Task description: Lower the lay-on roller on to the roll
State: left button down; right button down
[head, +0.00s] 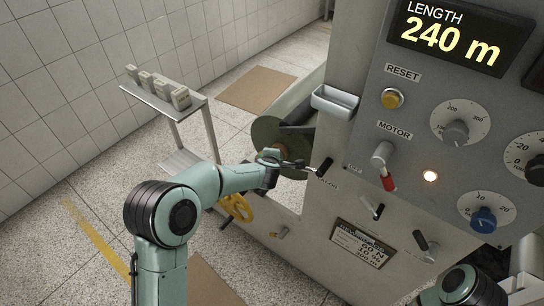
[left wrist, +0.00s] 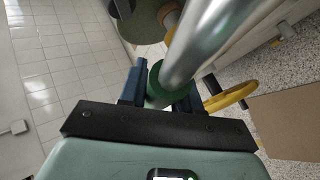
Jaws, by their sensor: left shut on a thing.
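My left gripper (head: 300,166) reaches in from the left to the side of the machine, near a black-handled lever (head: 326,167) beside the partly hidden lay-on label. The roll (head: 266,132), an olive-green disc with a tan core, stands behind my gripper. It also shows at the top of the left wrist view (left wrist: 147,18). A dark bar (head: 297,129) crosses the roll's face; I cannot tell whether it is the lay-on roller. My right gripper is out of view.
The panel carries a motor switch (head: 382,157), dials and a lit lamp (head: 430,176). A yellow handwheel (head: 240,207) is below my left forearm. A side table (head: 160,99) with several small blocks stands at the left. Open floor lies between it and the machine.

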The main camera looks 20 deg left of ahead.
pick_arm(q)
jog(key=shift+r, duration=0.2)
jog(key=c, duration=0.9)
grip_release()
jog(key=shift+f, duration=0.1)
jog(key=p+v, duration=0.1)
jog(key=v, duration=1.2)
jog(key=shift+s+d, duration=0.1)
jog(key=shift+s, duration=0.1)
